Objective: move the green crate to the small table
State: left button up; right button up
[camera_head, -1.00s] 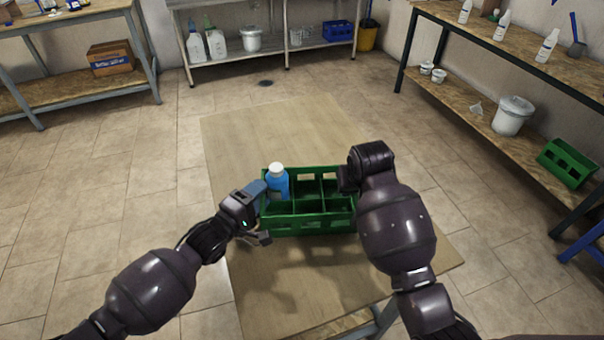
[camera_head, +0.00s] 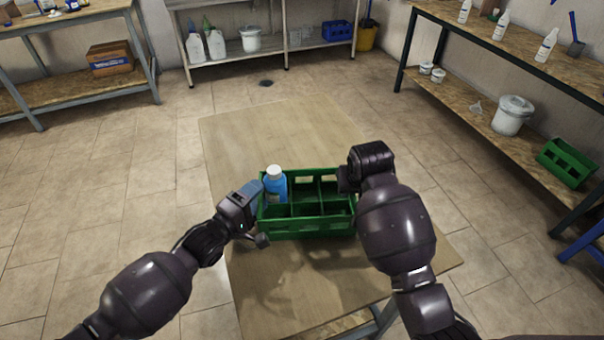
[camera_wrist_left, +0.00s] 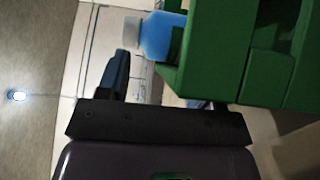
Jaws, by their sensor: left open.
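The green crate (camera_head: 308,228) is over the wooden table (camera_head: 300,300) in the head view; I cannot tell whether it rests on the top. It has several compartments. A blue bottle with a white cap (camera_head: 276,188) stands in its back left compartment; the others I can see into look empty. My left gripper (camera_head: 258,208) is open at the crate's left end. In the left wrist view, the crate (camera_wrist_left: 235,55) and bottle (camera_wrist_left: 160,36) are close in front of the fingers. My right gripper (camera_head: 348,180) is at the crate's right end, its fingers hidden.
A second green crate (camera_head: 567,162) sits on the right bench's lower shelf, near a white bucket (camera_head: 511,115). A cardboard box (camera_head: 110,58) is on the left bench. A metal shelf (camera_head: 270,48) stands at the back. The table's far part and the floor around are clear.

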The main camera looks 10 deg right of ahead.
pick_arm(q)
jog(key=shift+o, duration=0.9)
jog(key=v, duration=0.9)
jog(key=shift+s+a+f, duration=0.2)
jog(key=shift+a+f, duration=0.2)
pick_arm(e)
jog(key=shift+f, duration=0.1)
pick_arm(q)
jog(key=shift+s+a+r, duration=0.25)
jog(key=shift+s+a, duration=0.25)
jog(key=shift+s, duration=0.05)
pick_arm(e)
jog(key=shift+a, duration=0.1)
jog(key=o, duration=0.8)
jog(key=v, duration=1.2)
